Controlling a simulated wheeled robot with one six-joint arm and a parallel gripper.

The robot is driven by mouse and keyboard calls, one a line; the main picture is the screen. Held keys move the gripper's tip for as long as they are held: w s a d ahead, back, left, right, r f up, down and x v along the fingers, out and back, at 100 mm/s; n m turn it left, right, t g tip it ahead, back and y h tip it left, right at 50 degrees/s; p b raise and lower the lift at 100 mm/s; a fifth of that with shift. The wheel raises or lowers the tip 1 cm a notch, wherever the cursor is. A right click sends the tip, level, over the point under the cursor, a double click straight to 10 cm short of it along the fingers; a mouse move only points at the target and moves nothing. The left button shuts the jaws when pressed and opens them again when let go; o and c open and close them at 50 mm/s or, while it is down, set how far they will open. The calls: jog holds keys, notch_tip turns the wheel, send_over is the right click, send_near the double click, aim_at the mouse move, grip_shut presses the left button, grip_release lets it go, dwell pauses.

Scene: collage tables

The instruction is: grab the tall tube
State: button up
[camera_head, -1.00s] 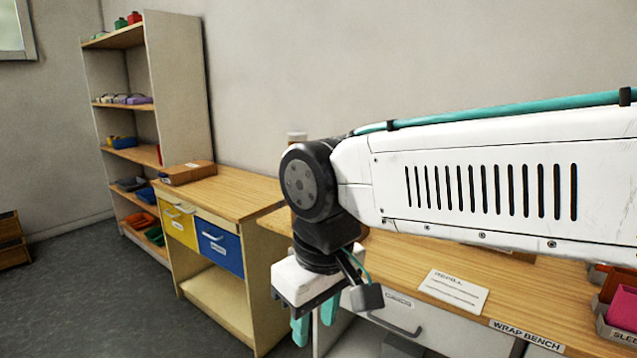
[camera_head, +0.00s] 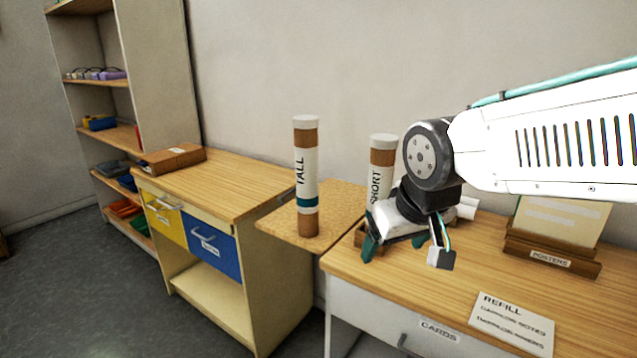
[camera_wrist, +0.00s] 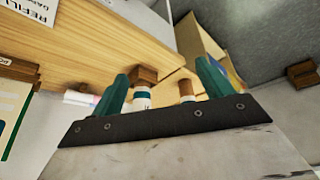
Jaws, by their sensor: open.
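The tall tube (camera_head: 307,175) is brown with a white cap, a white label reading TALL and a teal band. It stands upright on a small cork-coloured shelf (camera_head: 280,222) between two benches. My gripper (camera_head: 394,246) is open, with teal fingers, to the right of the tall tube and apart from it. The short tube (camera_head: 381,165) stands just behind my gripper, its lower part partly hidden. In the wrist view, my fingers (camera_wrist: 160,85) frame two tubes; the farther one (camera_wrist: 186,89) appears to be the tall tube, its upper part hidden by the gripper body.
The wrap bench (camera_head: 400,290) spreads below my gripper, with a refill card (camera_head: 512,322) and a posters holder (camera_head: 550,258). A drawer bench (camera_head: 225,190) with a brown case (camera_head: 172,159) stands left. A tall shelf unit (camera_head: 160,75) is farther left. Open space lies above the tall tube.

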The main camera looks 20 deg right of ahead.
aim_at(312, 165)
jog(key=w+a+t+y, duration=0.1)
jog(key=w+t, duration=0.3)
jog(key=w, duration=0.5)
jog(key=w+r+n+t+y, duration=0.1)
jog(key=w+t, duration=0.3)
jog(key=w, duration=0.6)
jog(key=w+a+r+n+t+y, duration=0.1)
jog(key=w+t, duration=0.3)
jog(key=w, duration=0.6)
jog(key=shift+a, duration=0.3)
jog(key=shift+w+a+r+t+y, duration=0.1)
jog(key=shift+w+a+t+y, duration=0.15)
jog(key=shift+w+t+y, duration=0.25)
jog(key=w, duration=0.2)
jog(key=w+a, duration=0.1)
jog(key=w, duration=0.4)
jog(key=shift+w+a+f, duration=0.15)
jog(key=shift+f, duration=0.15)
jog(key=c, duration=1.4)
